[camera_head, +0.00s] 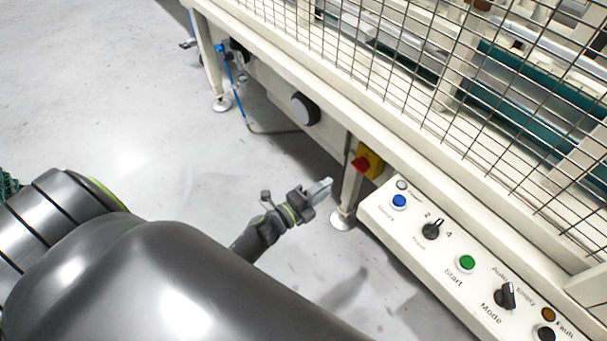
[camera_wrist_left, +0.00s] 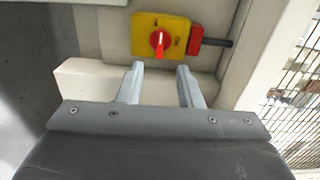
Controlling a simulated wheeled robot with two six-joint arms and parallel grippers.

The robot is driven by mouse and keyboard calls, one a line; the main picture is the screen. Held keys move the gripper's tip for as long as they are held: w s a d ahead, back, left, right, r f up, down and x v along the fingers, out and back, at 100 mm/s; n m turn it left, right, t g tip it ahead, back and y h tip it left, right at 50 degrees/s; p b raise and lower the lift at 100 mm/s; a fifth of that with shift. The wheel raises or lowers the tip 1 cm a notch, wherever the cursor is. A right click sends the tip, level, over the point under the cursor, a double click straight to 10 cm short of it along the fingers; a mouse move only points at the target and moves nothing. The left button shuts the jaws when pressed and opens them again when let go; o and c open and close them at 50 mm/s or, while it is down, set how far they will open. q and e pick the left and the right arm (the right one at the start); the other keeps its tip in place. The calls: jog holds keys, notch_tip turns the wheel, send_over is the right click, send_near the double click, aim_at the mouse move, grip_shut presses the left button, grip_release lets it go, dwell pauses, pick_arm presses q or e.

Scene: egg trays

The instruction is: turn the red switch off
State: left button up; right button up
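The red switch (camera_wrist_left: 159,40) is a rotary knob on a yellow plate (camera_wrist_left: 143,22) in the left wrist view. Its handle stands roughly upright in that view, with a pale mark on it. In the head view the red switch (camera_head: 360,164) and its yellow box (camera_head: 373,158) sit on the machine frame above a leg. My left gripper (camera_wrist_left: 160,70) is open and empty, its two fingers pointing toward the switch, one on either side below it. The left gripper also shows in the head view (camera_head: 325,186), left of the switch and apart from it. My right gripper is not in view.
A red block (camera_wrist_left: 195,40) with a dark cable end sits beside the yellow plate. A control panel (camera_head: 385,224) with buttons and knobs is right of the switch. Wire mesh (camera_head: 440,70) rises behind. The floor (camera_head: 130,120) left of the machine is clear.

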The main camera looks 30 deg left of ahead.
pick_arm(q)
jog(key=v, duration=0.6)
jog(key=shift+s, duration=0.4)
jog(key=shift+a+f, duration=0.1)
jog(key=shift+a, duration=0.1)
